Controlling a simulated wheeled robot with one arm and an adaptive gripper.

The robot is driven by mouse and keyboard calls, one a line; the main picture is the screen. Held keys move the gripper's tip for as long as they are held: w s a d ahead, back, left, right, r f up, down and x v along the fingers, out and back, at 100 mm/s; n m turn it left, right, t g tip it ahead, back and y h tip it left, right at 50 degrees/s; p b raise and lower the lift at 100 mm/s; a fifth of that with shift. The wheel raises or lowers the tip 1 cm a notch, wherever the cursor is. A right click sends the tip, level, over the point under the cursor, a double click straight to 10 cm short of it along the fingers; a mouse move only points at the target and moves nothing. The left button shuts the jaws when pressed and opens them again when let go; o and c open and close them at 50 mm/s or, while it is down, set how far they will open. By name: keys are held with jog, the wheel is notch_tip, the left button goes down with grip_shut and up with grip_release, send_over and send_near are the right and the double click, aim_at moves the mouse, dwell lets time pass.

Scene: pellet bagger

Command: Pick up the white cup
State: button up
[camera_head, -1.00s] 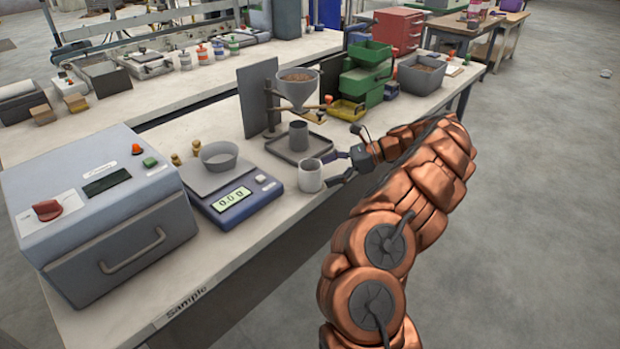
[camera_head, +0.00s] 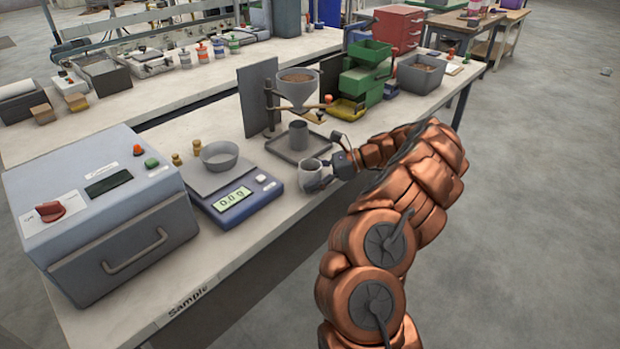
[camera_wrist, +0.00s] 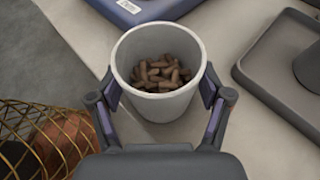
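The white cup (camera_head: 310,174) stands upright on the bench's front edge, to the right of the scale. In the wrist view the cup (camera_wrist: 155,105) holds several brown pellets. My gripper (camera_head: 318,180) is at the cup with one finger on each side of it. In the wrist view my gripper's fingers (camera_wrist: 160,98) are spread wide and lie very close to the cup's walls. Whether the pads touch it is not clear. The cup's base looks to be on the bench, with no visible lift.
The blue scale (camera_head: 247,205) with a grey bowl (camera_head: 219,157) is left of the cup. A dark tray (camera_head: 287,152) with a grey cylinder (camera_head: 298,135) stands just behind it, below the hopper (camera_head: 298,92). A grey sealer box (camera_head: 95,215) fills the bench's left end.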

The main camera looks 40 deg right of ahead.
jog(key=c, duration=0.9)
jog(key=shift+r, duration=0.15)
